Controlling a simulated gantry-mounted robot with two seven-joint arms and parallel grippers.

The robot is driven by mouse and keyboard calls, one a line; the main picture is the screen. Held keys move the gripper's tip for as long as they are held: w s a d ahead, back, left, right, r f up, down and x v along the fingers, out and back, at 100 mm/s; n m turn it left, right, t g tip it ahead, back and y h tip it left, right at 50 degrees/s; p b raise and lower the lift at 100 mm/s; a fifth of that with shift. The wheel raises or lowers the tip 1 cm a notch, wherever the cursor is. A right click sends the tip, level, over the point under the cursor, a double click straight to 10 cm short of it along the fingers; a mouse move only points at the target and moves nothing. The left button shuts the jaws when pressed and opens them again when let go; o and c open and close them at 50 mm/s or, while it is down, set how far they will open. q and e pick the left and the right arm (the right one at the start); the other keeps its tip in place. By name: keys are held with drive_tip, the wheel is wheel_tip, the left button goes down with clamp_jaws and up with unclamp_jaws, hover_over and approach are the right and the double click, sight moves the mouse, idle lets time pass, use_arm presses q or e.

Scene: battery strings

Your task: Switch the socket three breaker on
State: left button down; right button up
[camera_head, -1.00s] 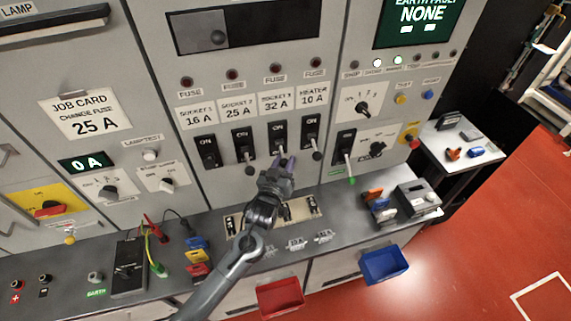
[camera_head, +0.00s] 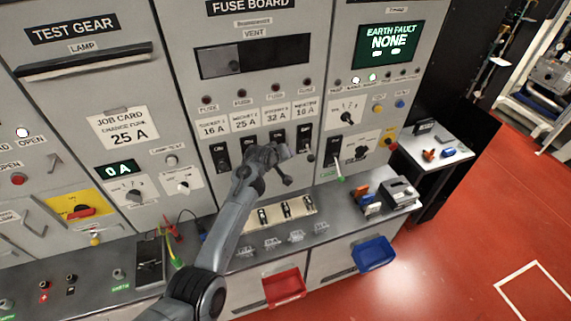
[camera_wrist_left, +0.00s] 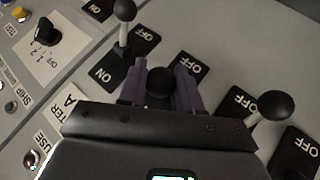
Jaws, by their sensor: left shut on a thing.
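The socket three breaker (camera_head: 277,137) is in the row under the fuse board labels, below the 32 A label (camera_head: 276,115); my arm hides part of it. My left gripper (camera_head: 283,152) is at this breaker. In the left wrist view its purple fingers (camera_wrist_left: 160,90) are shut around the black lever knob (camera_wrist_left: 160,82). An OFF plate (camera_wrist_left: 190,70) shows beside the fingers. The lever's tilt is hidden. My right gripper is in neither view.
The heater breaker (camera_head: 305,138) stands close on the right; its knob (camera_wrist_left: 124,10) is near the fingers in the wrist view. A neighbouring knob (camera_wrist_left: 276,105) is on the other side. A bench with a red bin (camera_head: 284,285) and blue bin (camera_head: 374,253) lies below.

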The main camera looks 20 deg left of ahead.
use_arm(q)
drive_tip(key=shift+w+r+g+h, duration=0.15)
drive_tip(key=shift+r+g+h, duration=0.15)
drive_tip(key=shift+r+g, duration=0.2)
drive_tip(key=shift+a+r+n+g+p, duration=0.1)
drive_tip(key=shift+a+n+g+p, duration=0.05)
drive_tip(key=shift+n+g+p, duration=0.15)
drive_tip(key=c, duration=0.8)
unclamp_jaws()
drive_tip(key=shift+w, duration=0.15)
drive_tip(key=shift+r, duration=0.1)
drive_tip(key=shift+s+a+r, duration=0.1)
drive_tip(key=shift+s+r, duration=0.2)
drive_tip(key=shift+s, duration=0.1)
drive_tip(key=b+v, duration=0.1)
drive_tip(key=v, duration=0.8)
drive_tip(key=shift+s+a+r, duration=0.2)
drive_tip(key=shift+a+r, duration=0.05)
